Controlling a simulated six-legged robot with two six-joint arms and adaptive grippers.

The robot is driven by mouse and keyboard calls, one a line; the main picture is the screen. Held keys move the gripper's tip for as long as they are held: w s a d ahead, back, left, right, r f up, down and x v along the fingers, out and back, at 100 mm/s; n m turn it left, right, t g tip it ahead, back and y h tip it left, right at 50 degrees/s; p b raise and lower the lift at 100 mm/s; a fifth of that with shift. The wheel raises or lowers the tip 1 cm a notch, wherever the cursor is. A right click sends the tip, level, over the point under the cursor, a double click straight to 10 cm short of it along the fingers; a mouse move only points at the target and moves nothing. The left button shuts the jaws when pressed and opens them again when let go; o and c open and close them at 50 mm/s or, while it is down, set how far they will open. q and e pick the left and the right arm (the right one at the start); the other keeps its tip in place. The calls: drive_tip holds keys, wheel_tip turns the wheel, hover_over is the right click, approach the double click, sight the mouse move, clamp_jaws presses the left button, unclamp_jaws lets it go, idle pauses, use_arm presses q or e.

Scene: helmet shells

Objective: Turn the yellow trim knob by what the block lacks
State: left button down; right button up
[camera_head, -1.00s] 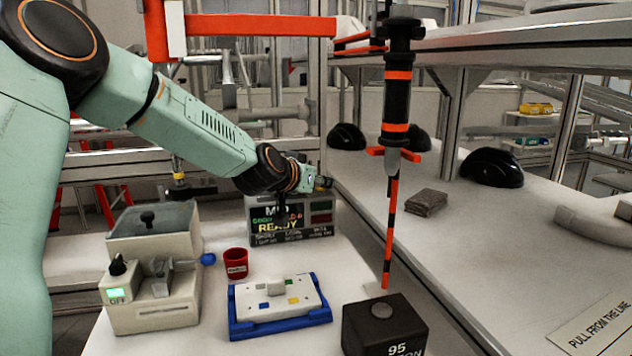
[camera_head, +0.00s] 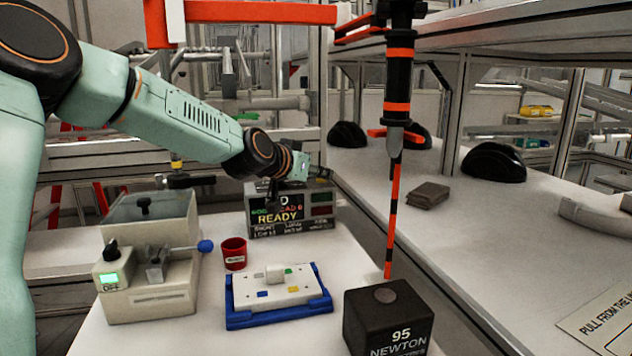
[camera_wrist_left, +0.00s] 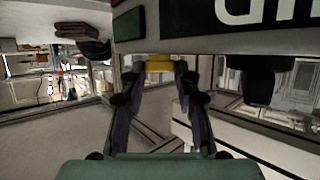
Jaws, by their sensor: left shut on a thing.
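The display unit (camera_head: 312,222) stands at the back of the white table and its screen reads READY, with the line above partly covered. My left gripper (camera_head: 272,190) is at its upper front edge. In the left wrist view my left gripper (camera_wrist_left: 160,80) is shut on the yellow knob (camera_wrist_left: 160,66), which shows between the fingertips. The knob is hidden in the head view. The black block (camera_head: 388,325) sits at the front right of the table, marked 95 NEWTON. My right gripper is in neither view.
A beige machine (camera_head: 150,280) with a blue-ended lever stands at left. A red cup (camera_head: 234,254) and a white plate in a blue tray (camera_head: 325,300) are mid-table. A black and orange tool (camera_head: 398,85) hangs above the block. Black helmet shells (camera_head: 492,164) lie on the right bench.

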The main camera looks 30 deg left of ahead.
use_arm(q)
drive_tip(key=shift+r, duration=0.1)
idle(0.3)
drive_tip(key=c, duration=1)
unclamp_jaws()
drive_tip(key=shift+o, duration=0.2)
